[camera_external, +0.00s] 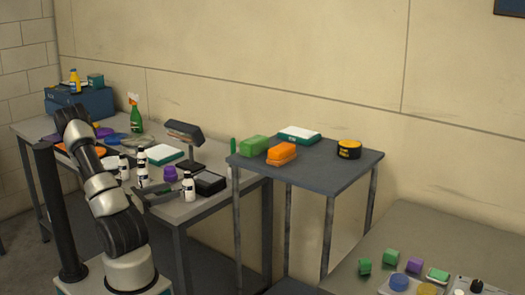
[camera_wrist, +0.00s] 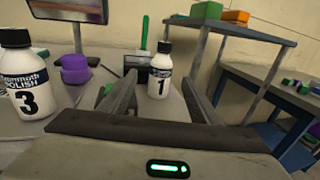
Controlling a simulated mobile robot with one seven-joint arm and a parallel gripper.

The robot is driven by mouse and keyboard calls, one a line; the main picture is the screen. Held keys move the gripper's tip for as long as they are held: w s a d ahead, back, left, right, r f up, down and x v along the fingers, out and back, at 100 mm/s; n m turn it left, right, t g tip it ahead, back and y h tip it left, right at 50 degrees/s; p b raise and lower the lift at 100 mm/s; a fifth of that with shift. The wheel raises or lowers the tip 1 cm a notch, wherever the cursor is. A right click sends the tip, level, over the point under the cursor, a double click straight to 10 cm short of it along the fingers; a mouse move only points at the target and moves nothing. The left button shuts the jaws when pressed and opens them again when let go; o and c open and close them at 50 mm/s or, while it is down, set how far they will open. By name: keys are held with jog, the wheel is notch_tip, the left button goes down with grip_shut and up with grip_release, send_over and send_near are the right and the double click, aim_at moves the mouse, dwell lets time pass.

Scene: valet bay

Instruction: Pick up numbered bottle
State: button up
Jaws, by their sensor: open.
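In the wrist view, a small white bottle with a black cap and a black "1" (camera_wrist: 160,72) stands upright on the table, ahead of and between my fingers. My gripper (camera_wrist: 159,84) is open and empty, with the bottle framed in the gap. A larger-looking white bottle marked "3" (camera_wrist: 22,85) stands at the left, outside the fingers. In the external view, several such bottles stand on the grey table; the one by the black box (camera_external: 188,187) appears to be bottle 1.
A purple object (camera_wrist: 76,68) stands left of my fingers, with a dark tilted panel (camera_wrist: 70,10) behind it. A black box (camera_external: 208,183) lies just behind bottle 1. A taller grey table (camera_external: 315,168) with green and orange items stands to the right.

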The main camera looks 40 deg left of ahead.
aim_at(188, 186)
jog(key=b+x, duration=0.1)
jog(key=x, duration=0.8)
jog(key=shift+d+f, duration=0.2)
jog(key=shift+c, duration=0.3)
jog(key=c, duration=1.2)
jog(key=shift+o, duration=0.2)
jog(key=shift+r, duration=0.1)
